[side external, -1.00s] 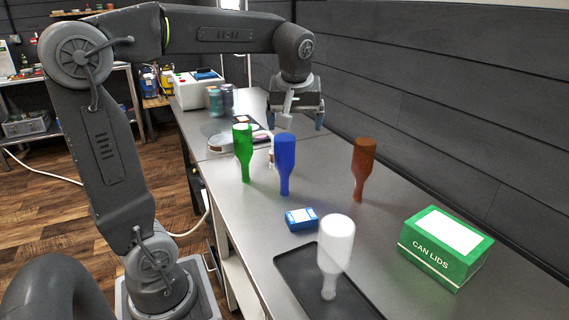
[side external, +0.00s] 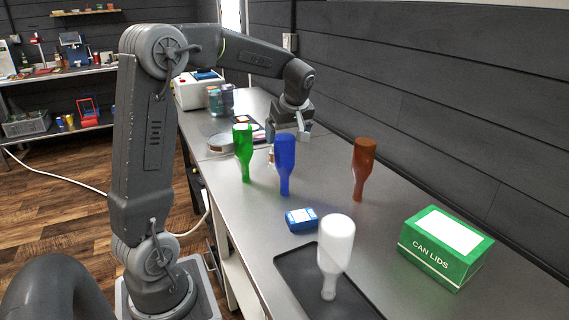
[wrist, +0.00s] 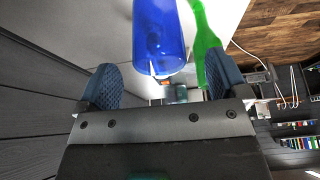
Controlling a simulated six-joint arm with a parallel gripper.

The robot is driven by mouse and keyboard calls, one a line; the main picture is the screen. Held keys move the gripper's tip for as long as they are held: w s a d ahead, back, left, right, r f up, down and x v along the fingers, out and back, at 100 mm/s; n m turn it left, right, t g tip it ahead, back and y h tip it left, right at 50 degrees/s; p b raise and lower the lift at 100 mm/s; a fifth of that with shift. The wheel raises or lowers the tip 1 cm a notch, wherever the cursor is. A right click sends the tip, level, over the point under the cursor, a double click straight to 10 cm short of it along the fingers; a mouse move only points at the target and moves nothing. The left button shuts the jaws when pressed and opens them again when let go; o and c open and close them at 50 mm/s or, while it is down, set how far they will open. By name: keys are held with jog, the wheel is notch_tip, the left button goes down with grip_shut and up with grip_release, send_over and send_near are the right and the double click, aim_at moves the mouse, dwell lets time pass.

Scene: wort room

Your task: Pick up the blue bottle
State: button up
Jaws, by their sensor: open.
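The blue bottle (side external: 285,160) stands neck down on the grey bench, between a green bottle and a brown bottle. In the wrist view its wide end (wrist: 158,38) shows beyond and between the two dark blue fingers. My gripper (side external: 288,130) is low over the bench, just behind the blue bottle in the side view. The wrist view shows my gripper (wrist: 163,82) open, with nothing between its fingertips. The bottle's top partly hides the gripper in the side view. The exact gap between them is hard to tell.
The green bottle (side external: 243,152) stands close to the left of the blue one. The brown bottle (side external: 363,168) is to the right. A blue device (side external: 301,218), a white bottle (side external: 336,245) on a dark tray (side external: 292,262) and a green can-lids box (side external: 445,247) are nearer the camera.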

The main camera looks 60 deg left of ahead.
aim_at(286, 137)
jog(key=x, duration=0.5)
jog(key=shift+w+a, duration=0.1)
jog(key=shift+a, duration=0.05)
jog(key=shift+r, duration=0.1)
jog(key=c, duration=1.4)
